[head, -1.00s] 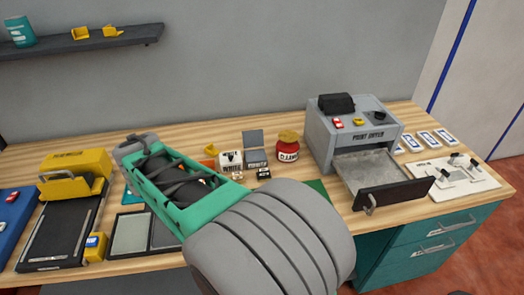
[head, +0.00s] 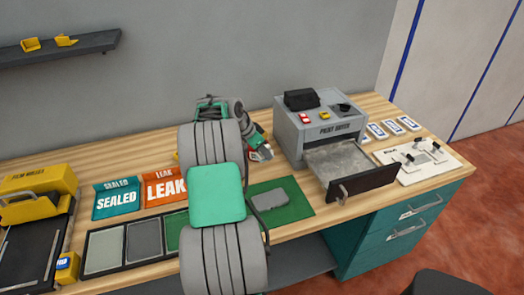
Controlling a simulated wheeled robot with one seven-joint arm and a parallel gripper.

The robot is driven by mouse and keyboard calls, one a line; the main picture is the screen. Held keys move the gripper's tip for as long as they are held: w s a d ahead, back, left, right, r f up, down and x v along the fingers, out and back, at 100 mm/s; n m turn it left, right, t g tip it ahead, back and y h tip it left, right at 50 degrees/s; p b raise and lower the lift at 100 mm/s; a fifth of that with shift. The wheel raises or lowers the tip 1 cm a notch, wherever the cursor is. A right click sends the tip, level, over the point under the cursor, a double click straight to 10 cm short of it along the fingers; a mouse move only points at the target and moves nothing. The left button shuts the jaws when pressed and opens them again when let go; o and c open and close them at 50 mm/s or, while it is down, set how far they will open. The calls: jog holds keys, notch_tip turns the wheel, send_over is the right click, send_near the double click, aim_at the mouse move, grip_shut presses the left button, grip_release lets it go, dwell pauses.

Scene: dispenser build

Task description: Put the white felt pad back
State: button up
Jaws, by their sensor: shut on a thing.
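My gripper (head: 261,152) is just left of the grey machine (head: 324,132), above the bench. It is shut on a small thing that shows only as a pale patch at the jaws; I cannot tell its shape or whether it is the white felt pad. A dark-framed tray (head: 86,268) at the front holds a pale panel (head: 107,252), a grey panel (head: 142,239) and a green panel partly behind my arm. I cannot tell whether the pale one is a pad. A grey block (head: 268,206) lies on a green mat (head: 299,207).
The machine's drawer (head: 340,158) is pulled out, its dark front (head: 362,184) near the bench edge. SEALED (head: 117,199) and LEAK (head: 166,189) areas lie left of my arm. A yellow-topped device (head: 38,184) stands far left. A white switch panel (head: 418,160) is at right.

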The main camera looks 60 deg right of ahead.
jog(key=shift+w+f+b, duration=0.1)
jog(key=shift+f+b, duration=1.6)
jog(key=shift+f, duration=1.55)
jog(key=shift+f+b, duration=0.5)
jog(key=shift+f, duration=0.1)
jog(key=o, duration=1.4)
jog(key=shift+o, duration=0.2)
jog(key=o, duration=0.6)
jog(key=shift+a, duration=0.1)
jog(key=shift+r, duration=0.2)
